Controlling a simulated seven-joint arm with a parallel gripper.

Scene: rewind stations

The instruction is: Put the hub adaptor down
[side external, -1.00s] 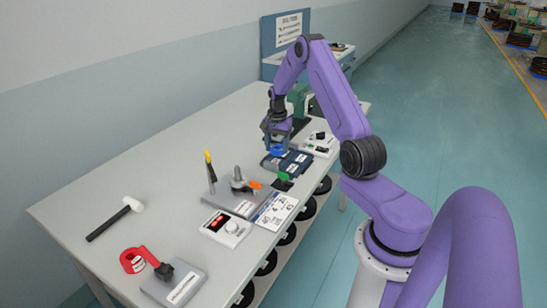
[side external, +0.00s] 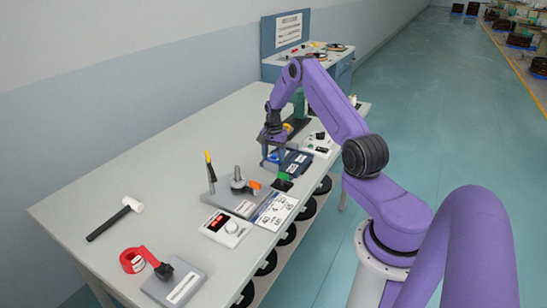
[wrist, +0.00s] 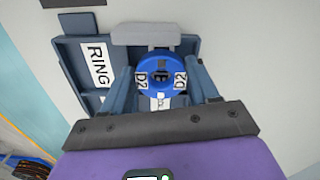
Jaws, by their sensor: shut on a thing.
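The hub adaptor (wrist: 160,64) is a blue ring with a dark centre and D2 labels, seen between my fingers in the wrist view. My gripper (wrist: 161,80) is shut on it, with one finger on each side. In the side view my gripper (side external: 274,160) is low over the dark blue tray (side external: 295,168), and the adaptor is largely hidden there. The tray also shows in the wrist view (wrist: 72,62), with a RING label in its left compartment. The adaptor is over the compartment beside that label. I cannot tell whether it touches the tray floor.
A grey fixture (side external: 240,198) with an upright post and an orange-tipped part stands nearer the camera. A white box with a dial (side external: 226,228), a hammer (side external: 115,218) and a red tape dispenser (side external: 134,260) lie further forward. The table's left middle is clear.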

